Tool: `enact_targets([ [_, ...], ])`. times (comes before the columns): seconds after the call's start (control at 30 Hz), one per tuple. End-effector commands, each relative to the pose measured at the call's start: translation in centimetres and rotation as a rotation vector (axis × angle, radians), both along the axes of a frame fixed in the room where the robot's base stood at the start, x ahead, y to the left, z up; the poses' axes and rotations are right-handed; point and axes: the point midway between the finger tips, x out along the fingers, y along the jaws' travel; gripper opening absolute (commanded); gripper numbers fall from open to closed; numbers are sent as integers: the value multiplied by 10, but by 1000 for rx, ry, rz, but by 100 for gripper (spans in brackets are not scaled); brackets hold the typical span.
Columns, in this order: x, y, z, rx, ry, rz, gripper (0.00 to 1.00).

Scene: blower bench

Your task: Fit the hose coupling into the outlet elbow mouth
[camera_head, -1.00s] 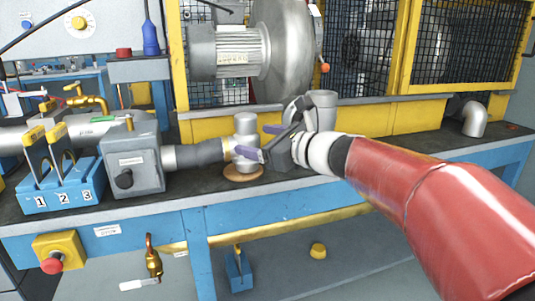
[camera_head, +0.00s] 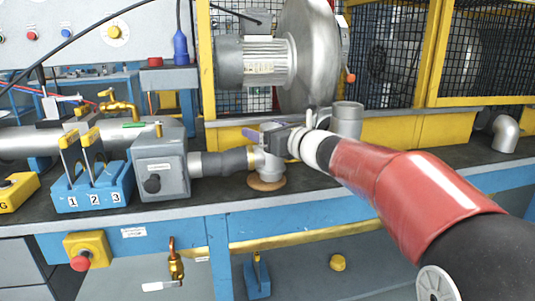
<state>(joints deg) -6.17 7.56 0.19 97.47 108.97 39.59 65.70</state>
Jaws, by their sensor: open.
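A dark ribbed hose (camera_head: 224,162) runs from a grey box to an upright silver fitting (camera_head: 271,168), with a narrow yellowish band at the joint. The fitting stands on a round wooden disc (camera_head: 266,183); it looks like the hose coupling. My gripper (camera_head: 262,132) is at the top of this fitting, its purple fingers open and pointing left. The gripper covers the fitting's top, and I cannot tell whether they touch. A silver elbow (camera_head: 505,133) stands at the far right of the bench. An upright, open-topped grey pipe (camera_head: 347,119) stands behind my arm; I cannot tell which is the outlet elbow.
Bare bench top (camera_head: 455,155) lies between the upright pipe and the silver elbow.

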Motion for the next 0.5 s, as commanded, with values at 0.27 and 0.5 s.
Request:
enact_targets([
  [0.27, 0, 0, 0, -1, -1, 0, 54],
  [0.5, -1, 0, 0, -1, -1, 0, 23],
])
